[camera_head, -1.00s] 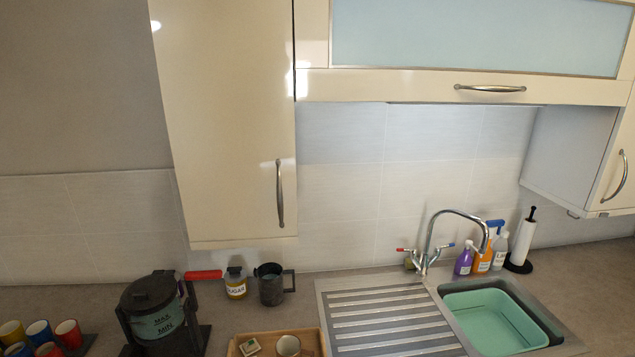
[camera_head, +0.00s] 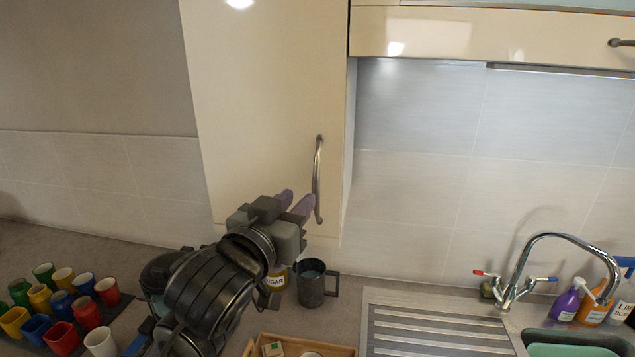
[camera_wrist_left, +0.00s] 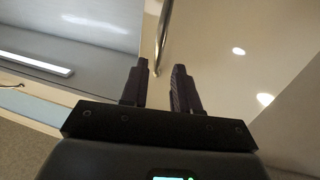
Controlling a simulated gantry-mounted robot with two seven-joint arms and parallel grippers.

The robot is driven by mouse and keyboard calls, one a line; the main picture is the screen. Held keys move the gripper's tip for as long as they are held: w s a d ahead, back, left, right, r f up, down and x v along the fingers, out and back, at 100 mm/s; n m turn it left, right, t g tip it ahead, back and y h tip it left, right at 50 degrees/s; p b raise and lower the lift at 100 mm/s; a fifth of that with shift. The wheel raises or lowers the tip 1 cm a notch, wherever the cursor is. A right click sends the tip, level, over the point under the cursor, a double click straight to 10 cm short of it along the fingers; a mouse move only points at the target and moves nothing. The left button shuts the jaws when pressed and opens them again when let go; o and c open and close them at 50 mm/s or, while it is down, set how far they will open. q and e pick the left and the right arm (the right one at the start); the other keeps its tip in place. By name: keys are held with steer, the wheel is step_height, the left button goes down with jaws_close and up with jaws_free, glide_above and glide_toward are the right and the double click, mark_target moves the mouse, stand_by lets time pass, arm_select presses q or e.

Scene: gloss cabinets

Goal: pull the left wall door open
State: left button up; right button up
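The left wall door (camera_head: 262,100) is a glossy cream panel at upper left in the head view, and it looks shut. Its curved metal handle (camera_head: 318,180) stands upright near the door's lower right edge. My left gripper (camera_head: 296,202) is just left of the handle's lower part, its purple-grey fingers pointing at it. In the left wrist view, the gripper (camera_wrist_left: 160,78) is open. The handle (camera_wrist_left: 162,38) runs down toward the gap between the fingertips there. I cannot tell whether they touch it. My right gripper is in neither view.
Below stand a dark mug (camera_head: 311,288), a sugar jar (camera_head: 277,278) and a wooden tray (camera_head: 340,349). Several coloured cups (camera_head: 85,312) are at lower left. The tap (camera_head: 520,270) is at right. The tiled wall right of the door is clear.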

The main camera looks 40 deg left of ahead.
mark_target(315, 184)
arm_select(q)
steer(key=p+x, duration=0.2)
steer(key=x, duration=0.5)
steer(key=shift+w+p, duration=0.35)
steer(key=shift+w, duration=0.05)
steer(key=shift+w+a+f, duration=0.15)
steer(key=shift+w+a, duration=0.1)
steer(key=shift+w, duration=0.4)
jaws_close()
